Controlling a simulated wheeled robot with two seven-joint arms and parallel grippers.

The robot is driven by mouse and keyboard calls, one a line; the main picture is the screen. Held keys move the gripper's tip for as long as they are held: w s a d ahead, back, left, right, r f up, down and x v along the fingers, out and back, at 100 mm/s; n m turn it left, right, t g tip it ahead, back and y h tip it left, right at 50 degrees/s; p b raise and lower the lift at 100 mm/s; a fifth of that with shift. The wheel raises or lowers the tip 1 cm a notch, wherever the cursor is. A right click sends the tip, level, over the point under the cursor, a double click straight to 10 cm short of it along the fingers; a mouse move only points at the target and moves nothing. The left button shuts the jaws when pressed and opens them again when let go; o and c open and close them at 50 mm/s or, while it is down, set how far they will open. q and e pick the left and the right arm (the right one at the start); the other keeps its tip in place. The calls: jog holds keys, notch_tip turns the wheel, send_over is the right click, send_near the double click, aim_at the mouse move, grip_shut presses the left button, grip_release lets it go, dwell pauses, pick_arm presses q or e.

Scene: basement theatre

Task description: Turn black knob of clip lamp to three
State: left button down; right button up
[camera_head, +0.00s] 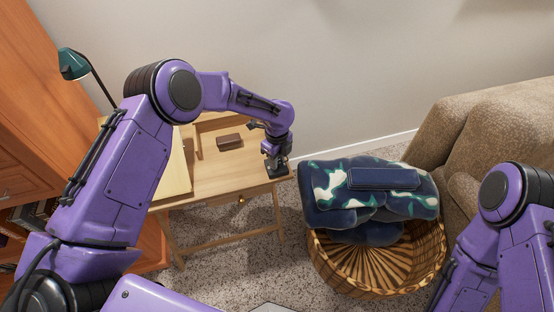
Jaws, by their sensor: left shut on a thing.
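A lamp with a dark green shade (73,64) and a thin black stem stands at the upper left. The stem's lower part is hidden behind my left arm, and I cannot make out a black knob on it. My left gripper (276,164) is at the right corner of the wooden desk (225,183), well to the right of the lamp shade. It points down and is shut on a small dark thing that is mostly hidden by the fingers; I cannot tell what it is. My right arm shows at the right edge, but its gripper is out of view.
A brown box (229,141) lies on the desk. Right of the desk, a wicker basket (330,265) holds camouflage cushions (345,190) with a dark blue flat thing (383,178) on top. A brown sofa (490,120) stands at the right, and a wooden cabinet (50,135) at the left.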

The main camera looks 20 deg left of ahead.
pick_arm(q)
jog(key=shift+m, duration=2)
jog(key=c, duration=0.9)
grip_release()
jog(key=shift+o, duration=0.2)
notch_tip(320, 180, up, 11)
jog(key=b, duration=0.1)
jog(key=shift+f, duration=0.2)
jog(key=shift+f, duration=0.1)
